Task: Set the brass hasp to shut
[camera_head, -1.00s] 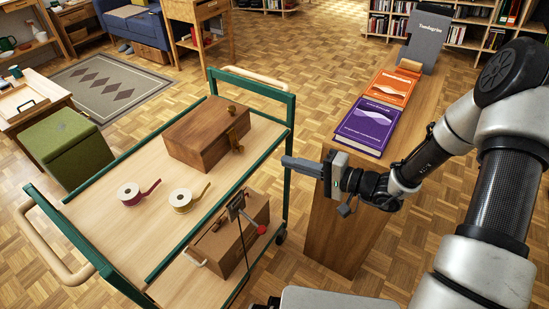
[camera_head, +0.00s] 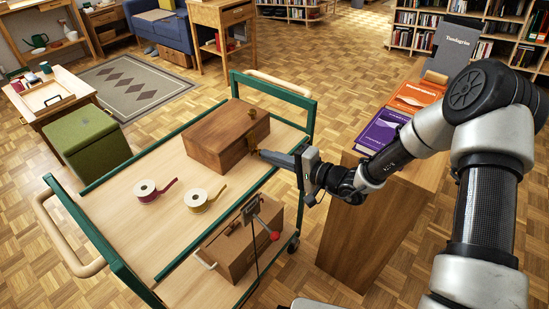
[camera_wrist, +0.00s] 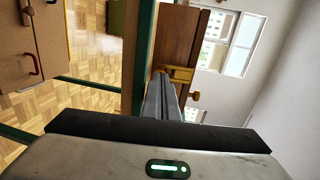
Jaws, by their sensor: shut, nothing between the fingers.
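The brass hasp (camera_head: 252,139) is on the right-hand end of a closed brown wooden box (camera_head: 222,142) on the trolley's upper shelf. A small brass piece stands above it at the lid's edge. In the wrist view the hasp (camera_wrist: 181,74) is a brass bar across the wood, with a brass knob beside it. I cannot tell whether the hasp is fully folded over. My gripper (camera_head: 259,153) is shut and empty, its fingertips right by the hasp's lower part. The fingers (camera_wrist: 163,82) also end beside the hasp in the wrist view; contact is unclear.
A second wooden box (camera_head: 240,250) with a red-knobbed lever sits lower down. A wooden counter (camera_head: 365,220) with books stands to the right, under my arm.

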